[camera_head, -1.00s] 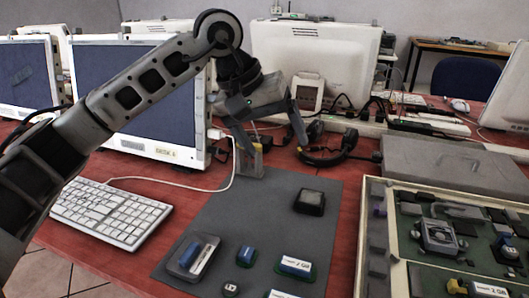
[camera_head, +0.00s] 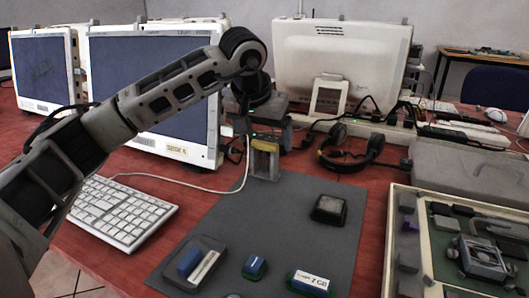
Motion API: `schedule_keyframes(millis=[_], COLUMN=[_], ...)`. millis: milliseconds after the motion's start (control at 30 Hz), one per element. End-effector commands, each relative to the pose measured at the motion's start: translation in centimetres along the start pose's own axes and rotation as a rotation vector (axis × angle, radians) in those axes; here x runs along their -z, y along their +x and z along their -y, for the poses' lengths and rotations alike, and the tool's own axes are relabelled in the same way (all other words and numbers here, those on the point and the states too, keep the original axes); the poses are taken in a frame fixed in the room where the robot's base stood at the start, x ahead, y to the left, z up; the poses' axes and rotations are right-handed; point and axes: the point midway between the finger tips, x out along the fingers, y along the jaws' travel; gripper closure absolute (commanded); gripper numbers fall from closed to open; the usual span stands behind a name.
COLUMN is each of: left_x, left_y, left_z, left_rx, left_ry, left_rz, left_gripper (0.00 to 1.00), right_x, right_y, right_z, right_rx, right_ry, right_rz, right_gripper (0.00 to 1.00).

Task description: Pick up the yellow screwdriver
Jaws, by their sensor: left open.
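My left arm comes in from the left, and its left gripper (camera_head: 264,174) points down over the back edge of the grey mat (camera_head: 275,215). Its two fingers are apart. A yellow patch (camera_head: 265,146) shows between the upper parts of the fingers; I cannot tell whether it is the yellow screwdriver or part of the gripper. No other screwdriver shape is clear in view. My right gripper is not in view.
A white keyboard (camera_head: 122,212) lies left of the mat, with a pale cable running behind it. Black headphones (camera_head: 345,150) lie right of the gripper. Small blue blocks and a dark square part (camera_head: 329,209) sit on the mat. An open parts case (camera_head: 398,245) stands right.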

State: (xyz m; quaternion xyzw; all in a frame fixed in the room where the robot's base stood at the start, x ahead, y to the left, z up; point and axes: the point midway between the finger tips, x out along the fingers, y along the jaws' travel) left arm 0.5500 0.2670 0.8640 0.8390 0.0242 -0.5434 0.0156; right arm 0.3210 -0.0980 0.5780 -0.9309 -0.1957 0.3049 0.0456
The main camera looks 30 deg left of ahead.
Motion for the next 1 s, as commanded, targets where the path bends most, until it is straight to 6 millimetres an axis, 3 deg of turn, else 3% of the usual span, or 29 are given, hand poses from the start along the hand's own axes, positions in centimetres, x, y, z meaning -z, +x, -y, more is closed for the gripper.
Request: schedule_keyframes(millis=[367,600,633,800,1000], left_x=[0.1,0.2,0.2,0.2,0.2], left_y=[4.8,5.1,5.1,5.0,5.0], left_z=[0.5,0.5,0.5,0.5,0.6], left_rx=[-0.001,0.0,0.0,0.0,0.0], left_ry=[0.001,0.0,0.0,0.0,0.0], left_rz=[0.002,0.001,0.0,0.0,0.0], left_gripper=[0.16,0.16,0.19,0.66,0.66], right_x=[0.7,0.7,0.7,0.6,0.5], right_y=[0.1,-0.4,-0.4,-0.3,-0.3], right_z=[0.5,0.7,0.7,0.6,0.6], right_rx=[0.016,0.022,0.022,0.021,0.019], right_ry=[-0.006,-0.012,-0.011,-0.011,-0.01], right_rz=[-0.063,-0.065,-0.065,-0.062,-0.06], right_gripper=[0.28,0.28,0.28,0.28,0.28])
